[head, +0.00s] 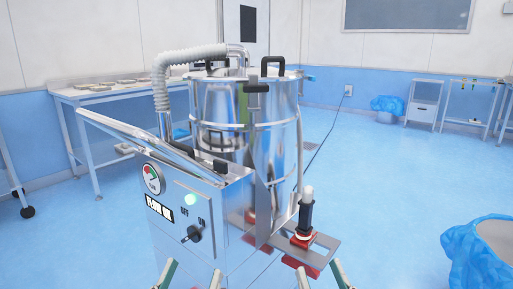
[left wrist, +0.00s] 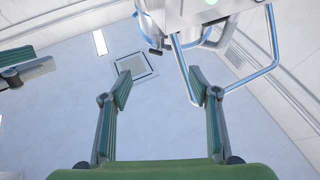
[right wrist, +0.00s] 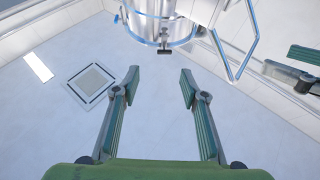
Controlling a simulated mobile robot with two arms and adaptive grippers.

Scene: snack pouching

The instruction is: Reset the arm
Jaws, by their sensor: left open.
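My left gripper (head: 190,277) is at the bottom edge of the head view, in front of the machine's control box. In the left wrist view (left wrist: 160,82) its green fingers are spread with nothing between them. My right gripper (head: 321,275) is at the bottom edge, to the right of the left one. In the right wrist view (right wrist: 159,80) its fingers are also apart and empty. Only the fingertips of both show in the head view; the arms are out of frame.
A steel machine stands ahead, with a control box (head: 178,200), tank (head: 280,120) and ribbed hose (head: 160,85). A table (head: 75,92) is at back left. A blue-lined bin (head: 462,250) is at right. Open floor (head: 390,180) lies between.

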